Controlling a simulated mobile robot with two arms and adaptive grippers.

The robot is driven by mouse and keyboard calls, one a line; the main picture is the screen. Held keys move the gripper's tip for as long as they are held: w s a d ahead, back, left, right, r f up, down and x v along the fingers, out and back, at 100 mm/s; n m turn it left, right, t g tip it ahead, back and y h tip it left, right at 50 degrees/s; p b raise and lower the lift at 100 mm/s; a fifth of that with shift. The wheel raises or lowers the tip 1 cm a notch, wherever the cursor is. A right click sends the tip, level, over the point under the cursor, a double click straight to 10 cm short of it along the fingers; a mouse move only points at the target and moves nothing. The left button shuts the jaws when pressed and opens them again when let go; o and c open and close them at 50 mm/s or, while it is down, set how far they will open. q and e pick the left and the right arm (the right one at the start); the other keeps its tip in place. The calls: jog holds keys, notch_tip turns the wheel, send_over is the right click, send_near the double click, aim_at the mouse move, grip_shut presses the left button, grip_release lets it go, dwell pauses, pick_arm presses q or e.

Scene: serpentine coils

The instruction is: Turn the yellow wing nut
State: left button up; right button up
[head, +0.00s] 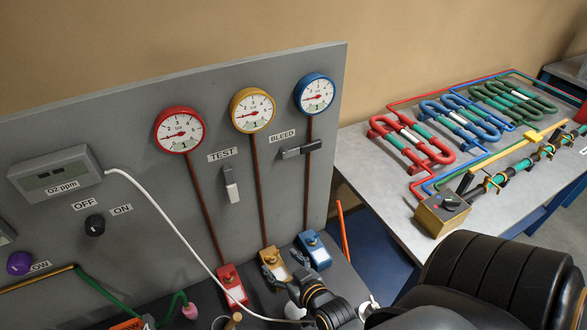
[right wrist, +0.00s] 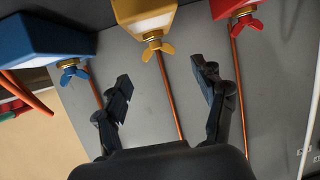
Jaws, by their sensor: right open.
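The yellow wing nut (right wrist: 155,47) shows in the right wrist view, on a brass stem at the yellow box (right wrist: 148,17). My right gripper (right wrist: 162,74) is open, with one finger on each side of the nut's line. Its fingertips are apart from the nut and nothing is held. In the head view the yellow box (head: 274,263) stands at the foot of the panel, with my right gripper (head: 284,268) close by and partly covering it. I cannot make out the nut's wings there. My left gripper is not in view.
A blue wing nut (right wrist: 72,73) and a red wing nut (right wrist: 244,24) flank the yellow one. Copper pipes run up the grey panel (head: 140,150) to gauges. A white hose (head: 165,220) crosses in front. A table (head: 380,160) with coils stands at right.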

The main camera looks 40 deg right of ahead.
jog(key=v, duration=0.7)
jog(key=shift+s+r, duration=0.15)
jog(key=shift+s, duration=0.1)
